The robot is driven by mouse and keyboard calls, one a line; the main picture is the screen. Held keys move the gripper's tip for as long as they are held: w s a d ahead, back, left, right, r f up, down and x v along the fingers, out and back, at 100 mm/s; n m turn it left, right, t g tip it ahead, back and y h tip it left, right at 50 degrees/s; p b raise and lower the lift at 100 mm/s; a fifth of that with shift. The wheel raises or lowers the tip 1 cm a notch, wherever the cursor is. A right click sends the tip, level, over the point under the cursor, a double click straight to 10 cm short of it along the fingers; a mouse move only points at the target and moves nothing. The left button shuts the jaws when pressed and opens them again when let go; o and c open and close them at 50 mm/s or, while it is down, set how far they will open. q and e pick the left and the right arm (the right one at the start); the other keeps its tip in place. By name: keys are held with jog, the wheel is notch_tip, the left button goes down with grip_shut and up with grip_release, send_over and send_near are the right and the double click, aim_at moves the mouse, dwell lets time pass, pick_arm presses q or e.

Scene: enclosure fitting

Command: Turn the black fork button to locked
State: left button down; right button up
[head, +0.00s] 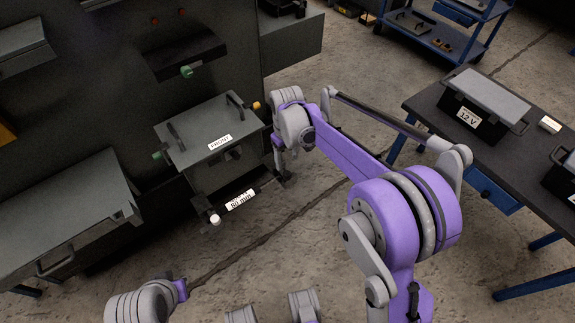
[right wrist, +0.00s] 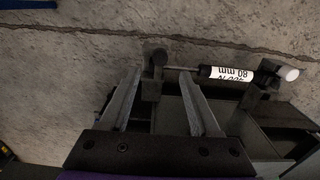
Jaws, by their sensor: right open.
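A black cylinder labelled 80 mm (head: 240,200) lies along the front of the enclosure marked FRONT (head: 185,160). It also shows in the right wrist view (right wrist: 225,73), its thin rod running left to a dark fork end (right wrist: 153,58). A pale round knob (head: 215,219) is at the other end. My right gripper (right wrist: 158,78) is open, with its fingers on either side of the dark fork end; contact cannot be told. In the head view the right gripper (head: 283,178) is small and dark beside the enclosure. The button's locked or unlocked state cannot be read. My left gripper is out of view.
A dark table (head: 425,105) at right holds a 12 V box (head: 484,103). A grey-topped unit (head: 70,215) with a handle stands at left. A dark cabinet rises behind the enclosure. The concrete floor in front is clear.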

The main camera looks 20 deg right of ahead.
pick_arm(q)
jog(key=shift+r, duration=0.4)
pick_arm(e)
notch_tip(320, 180, up, 3)
jog(key=shift+r, duration=0.1)
jog(key=s+d+r+m+t, duration=0.1)
jog(key=s+r, duration=0.2)
jog(key=s, duration=0.4)
jog(key=s+r+m+t, duration=0.1)
jog(key=s+r, duration=0.1)
jog(key=s, duration=0.4)
jog(key=s+d+f+m+t, duration=0.1)
jog(key=s+f+m+t, duration=0.2)
jog(key=s, duration=1.3)
pick_arm(q)
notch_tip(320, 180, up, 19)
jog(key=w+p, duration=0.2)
jog(key=p, duration=1.5)
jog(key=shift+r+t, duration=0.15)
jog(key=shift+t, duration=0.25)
pick_arm(e)
notch_tip(320, 180, up, 18)
jog(key=w, duration=0.2)
jog(key=shift+w+d+r+n, duration=0.15)
jog(key=shift+w+n, duration=0.15)
jog(key=shift+n, duration=0.1)
